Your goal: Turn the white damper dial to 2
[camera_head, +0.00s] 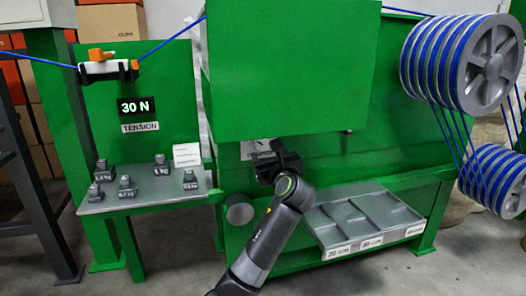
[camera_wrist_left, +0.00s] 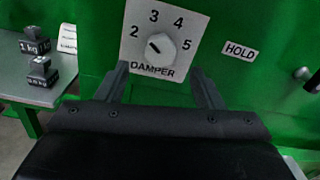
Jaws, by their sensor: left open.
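The white damper dial (camera_wrist_left: 161,47) sits on a pale square plate marked 2, 3, 4 and 5 (camera_wrist_left: 143,22) on the green machine front. A short dark mark on the dial lies on its left side and slants toward the upper left, roughly toward the 2; its exact setting is hard to tell. My left gripper (camera_wrist_left: 163,80) is open and empty, its two fingers below and to either side of the dial, apart from it. In the head view my left gripper (camera_head: 278,162) is in front of the machine and hides most of the dial plate (camera_head: 250,150).
A HOLD label (camera_wrist_left: 240,51) is right of the dial. In the head view, several grey weights (camera_head: 126,186) stand on a bench at left below a 30 N display (camera_head: 134,106). A grey sorting tray (camera_head: 350,222) lies at lower right. Blue cable winds round pulleys (camera_head: 488,66).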

